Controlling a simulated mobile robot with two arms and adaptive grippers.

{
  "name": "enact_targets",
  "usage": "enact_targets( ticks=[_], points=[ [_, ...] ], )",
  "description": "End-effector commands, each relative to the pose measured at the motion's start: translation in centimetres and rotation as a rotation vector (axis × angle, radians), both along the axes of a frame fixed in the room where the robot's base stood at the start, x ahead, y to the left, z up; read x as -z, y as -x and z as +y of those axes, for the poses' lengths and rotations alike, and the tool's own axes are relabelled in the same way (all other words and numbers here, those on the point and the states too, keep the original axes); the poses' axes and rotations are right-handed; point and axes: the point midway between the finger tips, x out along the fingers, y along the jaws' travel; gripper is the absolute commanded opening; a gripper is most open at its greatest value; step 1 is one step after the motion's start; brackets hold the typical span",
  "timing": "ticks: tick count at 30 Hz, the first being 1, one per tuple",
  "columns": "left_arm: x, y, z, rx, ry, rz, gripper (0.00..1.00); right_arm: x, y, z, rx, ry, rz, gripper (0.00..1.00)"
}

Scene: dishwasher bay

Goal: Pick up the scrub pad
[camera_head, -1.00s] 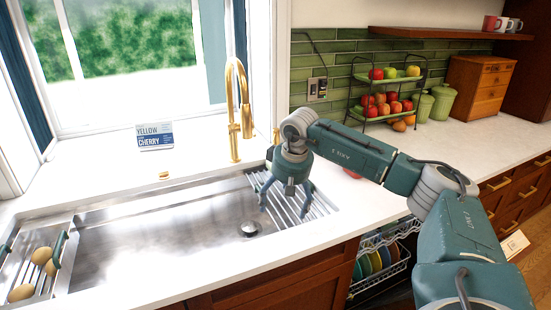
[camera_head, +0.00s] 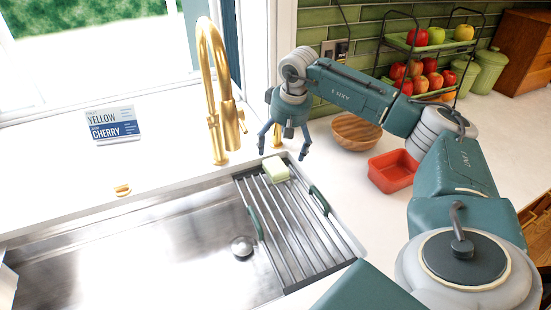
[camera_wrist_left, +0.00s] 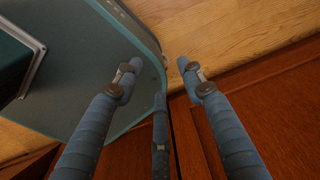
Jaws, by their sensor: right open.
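The scrub pad (camera_head: 275,169) is a small pale green and cream block. It lies on the far end of the metal drying rack (camera_head: 318,258) at the sink's right side. My right gripper (camera_head: 283,154) is open and empty, pointing down just above and behind the pad in the picture. Its fingers are spread and do not appear to touch the pad. My left gripper (camera_wrist_left: 158,68) shows in the left wrist view, fingers apart with nothing between them, over wooden floor and cabinet fronts.
The gold faucet (camera_head: 217,100) stands left of my right gripper. A wooden bowl (camera_head: 357,131) and a red container (camera_head: 392,172) are on the counter to the right. A sign (camera_head: 113,125) stands by the window. The sink basin (camera_head: 140,260) is clear near the rack.

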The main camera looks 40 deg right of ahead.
Motion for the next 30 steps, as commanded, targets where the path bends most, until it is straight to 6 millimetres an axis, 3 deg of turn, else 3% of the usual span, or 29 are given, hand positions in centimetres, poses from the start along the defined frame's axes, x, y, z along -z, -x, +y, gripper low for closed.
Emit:
enact_targets(
  ticks=[3,9,16,24,30],
  points=[
    [1.7,1.3,0.4,-0.002,-0.006,0.018,0.4,1.9,-0.4,-0.1,0.0,0.0,0.0,0.91],
    [4.2,2.1,0.8,-0.002,-0.01,0.028,0.4,5.0,-1.2,-0.4,0.001,-0.001,0.001,0.91],
    [5.3,1.0,0.7,-0.002,-0.008,0.013,0.4,6.3,-1.6,-0.8,0.001,0.0,0.001,0.91],
    [8.7,0.0,0.2,-0.002,-0.001,-0.003,0.4,9.9,-2.6,-1.6,0.001,-0.001,0.0,0.91],
    [8.8,0.3,0.1,-0.001,0.0,0.002,0.4,10.0,-2.8,-1.7,0.0,0.0,-0.001,0.91]
  ],
)
